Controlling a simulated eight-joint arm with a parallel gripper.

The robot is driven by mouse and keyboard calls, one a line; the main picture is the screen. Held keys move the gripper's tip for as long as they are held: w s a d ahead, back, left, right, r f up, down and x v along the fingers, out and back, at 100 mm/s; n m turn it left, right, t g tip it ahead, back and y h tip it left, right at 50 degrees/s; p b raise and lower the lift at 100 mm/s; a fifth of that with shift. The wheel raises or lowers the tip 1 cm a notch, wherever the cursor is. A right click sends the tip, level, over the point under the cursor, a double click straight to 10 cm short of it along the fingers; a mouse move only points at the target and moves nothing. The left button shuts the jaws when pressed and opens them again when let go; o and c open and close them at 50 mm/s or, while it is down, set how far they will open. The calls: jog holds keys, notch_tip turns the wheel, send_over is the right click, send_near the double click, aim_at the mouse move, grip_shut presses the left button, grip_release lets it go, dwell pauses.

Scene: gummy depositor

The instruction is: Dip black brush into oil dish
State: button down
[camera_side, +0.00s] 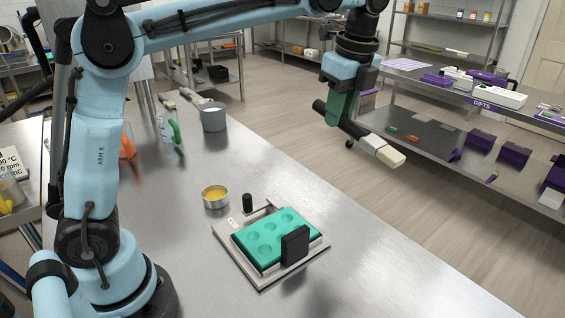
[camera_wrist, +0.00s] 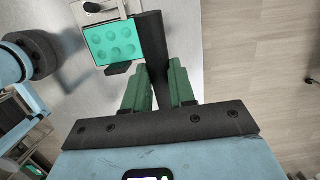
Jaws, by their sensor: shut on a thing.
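My gripper (camera_side: 341,106), with green fingers, is shut on the black brush (camera_side: 354,129). The brush is tilted, with its cream bristle end (camera_side: 390,156) pointing down to the right. It is held high in the air, right of the table's edge in the side view. In the wrist view the black handle (camera_wrist: 154,45) runs between the green fingers (camera_wrist: 158,88); the bristles are not seen there. The oil dish (camera_side: 215,196), a small round metal cup with yellow liquid, stands on the steel table, well left of and below the brush. It is not visible in the wrist view.
A teal mold (camera_side: 262,232) with round cavities sits on a pale base beside the dish, with a black upright plate (camera_side: 295,246) and black knob (camera_side: 247,203). The table's right side is clear.

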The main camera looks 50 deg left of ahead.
jog(key=s+a+y, duration=0.5)
jog(key=s+a, duration=0.4)
jog(key=a, duration=0.4)
jog(key=s+a+y, duration=0.5)
jog(key=s+a, duration=0.4)
jog(key=a, duration=0.5)
notch_tip(320, 180, down, 13)
jog(key=shift+w+d+y, duration=0.2)
jog(key=shift+w+y, duration=0.05)
jog(key=shift+y, duration=0.15)
dwell(0.4)
jog(key=shift+r, duration=0.15)
jog(key=r, duration=0.1)
jog(key=a+r, duration=0.1)
jog(key=r, duration=0.1)
jog(key=shift+a+r, duration=0.25)
jog(key=shift+a, duration=0.15)
dwell(0.6)
